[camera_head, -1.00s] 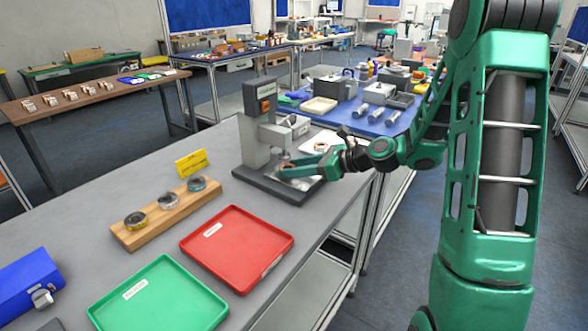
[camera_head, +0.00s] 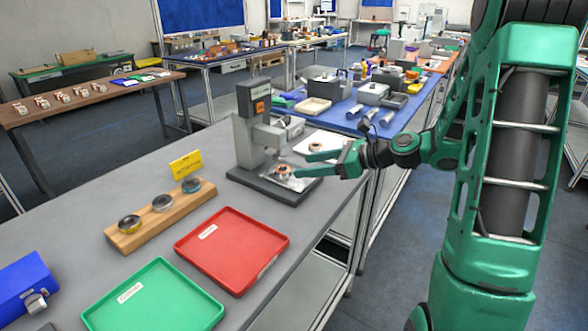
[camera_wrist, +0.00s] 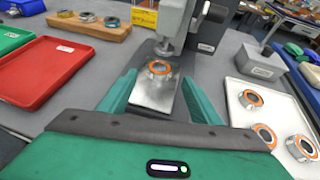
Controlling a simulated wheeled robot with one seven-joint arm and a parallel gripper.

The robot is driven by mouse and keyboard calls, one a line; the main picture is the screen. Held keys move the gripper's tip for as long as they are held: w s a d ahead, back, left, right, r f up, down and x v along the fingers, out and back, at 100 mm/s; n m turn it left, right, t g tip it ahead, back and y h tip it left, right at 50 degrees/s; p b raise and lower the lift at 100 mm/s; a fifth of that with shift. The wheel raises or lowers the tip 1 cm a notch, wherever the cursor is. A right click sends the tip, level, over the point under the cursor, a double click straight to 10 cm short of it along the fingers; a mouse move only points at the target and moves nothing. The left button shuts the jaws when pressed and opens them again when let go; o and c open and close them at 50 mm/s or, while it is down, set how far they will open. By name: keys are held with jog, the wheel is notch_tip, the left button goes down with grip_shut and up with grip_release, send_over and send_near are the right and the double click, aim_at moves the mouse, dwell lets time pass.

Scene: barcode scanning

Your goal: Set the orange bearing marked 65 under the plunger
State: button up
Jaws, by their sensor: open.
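The orange bearing (camera_head: 283,170) lies flat on the metal plate of the press base, at or just in front of the spot below the plunger. It also shows in the wrist view (camera_wrist: 159,69), where the plunger (camera_wrist: 165,47) is just behind and above it. Its marking is too small to read. The press (camera_head: 247,128) stands upright on the grey table. My gripper (camera_head: 308,165) is open, its two fingers apart and pulled back to the right of the bearing. In the wrist view the fingers (camera_wrist: 160,97) lie either side of the plate, clear of the bearing.
A wooden block (camera_head: 134,237) holds three bearings, with a yellow sign (camera_head: 186,165) behind it. A red tray (camera_head: 231,250) and a green tray (camera_head: 152,301) lie in front. A white tray (camera_wrist: 275,112) with three orange-ringed bearings is right of the press.

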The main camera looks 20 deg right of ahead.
jog(key=shift+n, duration=0.3)
jog(key=v, duration=0.5)
jog(key=shift+s+f, duration=0.1)
jog(key=shift+s, duration=0.25)
jog(key=s+f+n+g+h, duration=0.1)
jog(key=n, duration=0.1)
jog(key=s+f+n+g+h, duration=0.1)
jog(key=s, duration=0.1)
jog(key=s+f+n+g, duration=0.1)
jog(key=s+n, duration=0.1)
jog(key=shift+a+f+n+h, duration=0.2)
jog(key=shift+n+h, duration=0.1)
jog(key=shift+h, duration=0.1)
jog(key=s+d+n+g+h, duration=0.3)
jog(key=s+n, duration=0.4)
jog(key=s, duration=0.6)
jog(key=s+d+n+g+h, duration=0.3)
jog(key=s+d+n, duration=0.2)
jog(key=s, duration=0.8)
jog(key=shift+d+r+n+h, duration=0.3)
jog(key=shift+r+n+h, duration=0.15)
jog(key=shift+n, duration=0.55)
